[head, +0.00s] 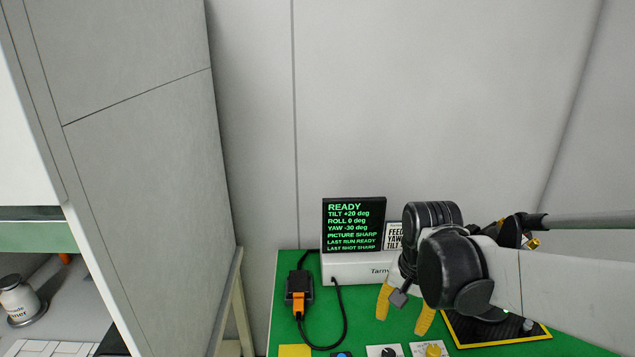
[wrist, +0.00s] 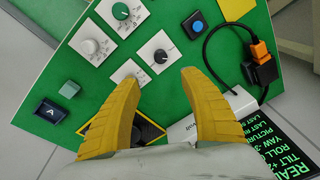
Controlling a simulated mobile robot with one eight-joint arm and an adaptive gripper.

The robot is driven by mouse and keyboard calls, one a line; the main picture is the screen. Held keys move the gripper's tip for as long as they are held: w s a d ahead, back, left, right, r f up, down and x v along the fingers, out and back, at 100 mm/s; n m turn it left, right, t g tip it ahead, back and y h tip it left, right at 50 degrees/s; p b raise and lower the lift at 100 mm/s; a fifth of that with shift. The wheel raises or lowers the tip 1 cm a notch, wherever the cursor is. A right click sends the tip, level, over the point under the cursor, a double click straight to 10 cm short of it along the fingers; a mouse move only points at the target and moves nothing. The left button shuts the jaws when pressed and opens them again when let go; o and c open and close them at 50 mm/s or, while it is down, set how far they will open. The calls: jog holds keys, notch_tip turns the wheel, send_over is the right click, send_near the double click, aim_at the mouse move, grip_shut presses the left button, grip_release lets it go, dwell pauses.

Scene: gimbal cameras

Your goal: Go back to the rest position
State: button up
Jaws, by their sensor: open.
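My gripper (head: 404,312) hangs over the green bench panel (head: 283,275) in the head view, its two yellow fingers apart and pointing down. In the wrist view my gripper (wrist: 157,80) is open, with nothing between the fingertips. Below it are a white plate with a black knob (wrist: 160,56) and a green knob (wrist: 120,11). The fingers look clear of the knobs, but the exact height is hard to tell. My arm reaches in from the right.
A black screen (head: 353,225) reads READY, tilt +20, roll 0, yaw -30, picture sharp. An orange plug (head: 298,303) with a looped black cable lies left. A yellow-edged black pad (head: 463,338) is partly behind my arm. A tall grey panel (head: 140,150) stands left.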

jog(key=s+r+n+t, duration=0.5)
jog(key=s, duration=0.5)
jog(key=shift+s+r+n+t, duration=0.25)
jog(key=shift+n+t, duration=0.05)
jog(key=shift+n, duration=0.1)
